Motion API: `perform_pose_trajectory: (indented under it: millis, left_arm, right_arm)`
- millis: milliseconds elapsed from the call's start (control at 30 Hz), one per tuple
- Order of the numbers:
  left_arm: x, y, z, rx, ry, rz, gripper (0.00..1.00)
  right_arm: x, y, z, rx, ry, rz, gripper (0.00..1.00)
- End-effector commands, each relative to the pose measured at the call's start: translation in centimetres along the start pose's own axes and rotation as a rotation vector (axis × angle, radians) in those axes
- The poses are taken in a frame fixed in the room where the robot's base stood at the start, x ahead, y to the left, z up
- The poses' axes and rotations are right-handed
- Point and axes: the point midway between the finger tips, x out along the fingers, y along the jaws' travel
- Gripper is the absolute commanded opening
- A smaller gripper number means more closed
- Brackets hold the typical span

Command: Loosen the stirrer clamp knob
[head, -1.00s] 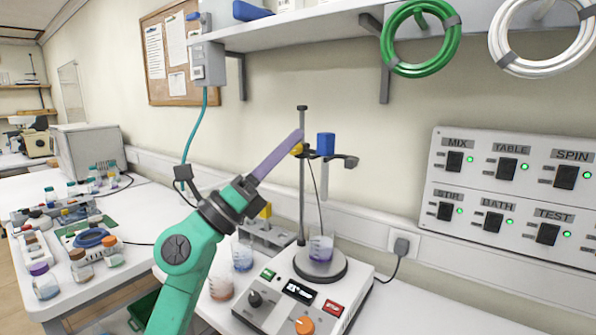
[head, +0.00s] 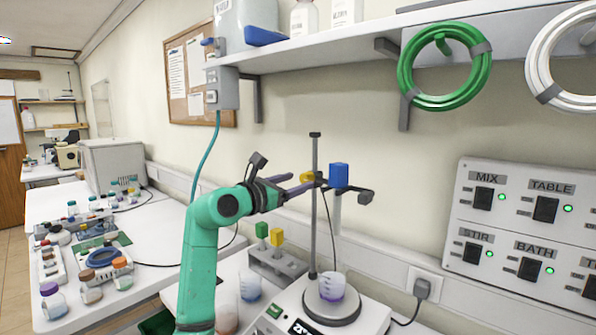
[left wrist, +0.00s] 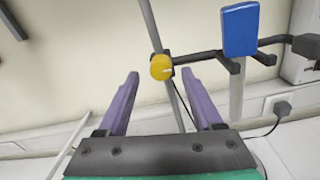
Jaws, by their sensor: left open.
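The yellow clamp knob (head: 307,177) sits on the clamp by the vertical stand rod (head: 314,225), and it also shows in the left wrist view (left wrist: 161,67). The clamp's dark arm carries a blue block (head: 338,176) with a pale tube below it. My left gripper (head: 309,185) is open, with its purple fingers pointing right at the knob. In the left wrist view my gripper (left wrist: 160,73) has its fingertips either side of the knob, with visible gaps. Whether the knob is in depth between them I cannot tell. My right gripper is out of view.
A beaker with purple liquid (head: 331,288) stands on the stirrer plate below the clamp. A rack with green and yellow caps (head: 277,262) is left of it. A shelf (head: 330,42) with a green hose coil hangs above. A switch panel (head: 530,225) is at right.

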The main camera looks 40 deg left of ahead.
Motion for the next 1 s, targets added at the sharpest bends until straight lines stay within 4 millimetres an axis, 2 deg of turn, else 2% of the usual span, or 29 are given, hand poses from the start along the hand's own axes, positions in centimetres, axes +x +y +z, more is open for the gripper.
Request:
perform_pose_trajectory:
  millis: [100,333,367,500,533,1000]
  left_arm:
    - [1.15,-0.04,0.1,0.0,0.0,0.0,0.67]
    - [1.32,-0.1,-0.1,0.002,0.0,-0.001,0.67]
    - [1.32,-0.1,-0.1,0.002,0.0,-0.001,0.64]
    - [1.3,-0.09,-0.09,0.002,0.0,0.0,0.1]
    - [1.29,-0.09,-0.09,0.002,0.0,0.0,0.0]
    - [1.27,-0.05,-0.04,-0.07,0.004,-0.001,0.0]
  right_arm:
    - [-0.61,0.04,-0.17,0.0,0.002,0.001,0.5]
    - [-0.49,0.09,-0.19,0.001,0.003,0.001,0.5]
    - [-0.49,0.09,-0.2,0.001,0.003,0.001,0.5]
    - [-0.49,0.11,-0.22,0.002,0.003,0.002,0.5]
    - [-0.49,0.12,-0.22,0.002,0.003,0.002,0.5]
    - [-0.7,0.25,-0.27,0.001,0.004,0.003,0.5]
